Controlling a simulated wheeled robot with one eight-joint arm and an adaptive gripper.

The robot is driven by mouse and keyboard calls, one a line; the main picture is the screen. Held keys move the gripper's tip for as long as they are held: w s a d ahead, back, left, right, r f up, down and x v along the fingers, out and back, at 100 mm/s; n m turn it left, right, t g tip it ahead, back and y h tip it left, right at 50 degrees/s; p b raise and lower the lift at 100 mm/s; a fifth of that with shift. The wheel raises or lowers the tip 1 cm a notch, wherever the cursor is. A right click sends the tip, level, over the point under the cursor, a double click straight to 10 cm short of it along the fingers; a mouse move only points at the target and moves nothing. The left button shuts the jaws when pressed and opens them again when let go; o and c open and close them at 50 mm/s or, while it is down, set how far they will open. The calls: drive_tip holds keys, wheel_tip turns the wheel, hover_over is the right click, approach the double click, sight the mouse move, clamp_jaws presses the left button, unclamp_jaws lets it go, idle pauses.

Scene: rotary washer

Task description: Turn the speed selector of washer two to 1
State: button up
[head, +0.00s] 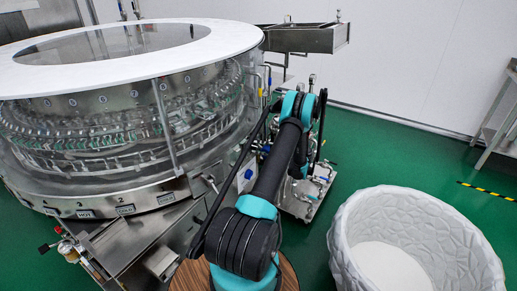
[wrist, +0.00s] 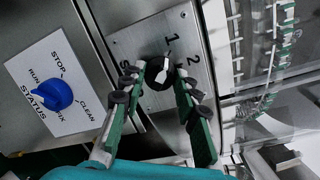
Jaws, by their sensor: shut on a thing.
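The speed selector (wrist: 157,73) is a dark round knob with a white pointer mark, on a grey metal plate (wrist: 125,43) in the wrist view. The plate carries the figures 1 and 2 at its upper right and an S at the left, partly covered by a finger. My gripper (wrist: 158,78) has its two green fingers with dark pads on either side of the knob, shut on it. The white mark slants to the upper right, toward the side with the figures; its exact setting is hard to tell. In the head view, my arm hides the gripper and knob.
A blue status knob (wrist: 53,95) on a white label sits left of the plate. Clear panels and machine parts (wrist: 262,75) lie to the right. In the head view, the round washer (head: 110,190) stands left and a white bin (head: 350,230) right, on green floor.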

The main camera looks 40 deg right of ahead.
drive_tip(key=o, duration=1.2)
drive_tip(key=shift+c, duration=0.2)
drive_tip(key=v, duration=1.2)
drive_tip(key=shift+d, duration=0.1)
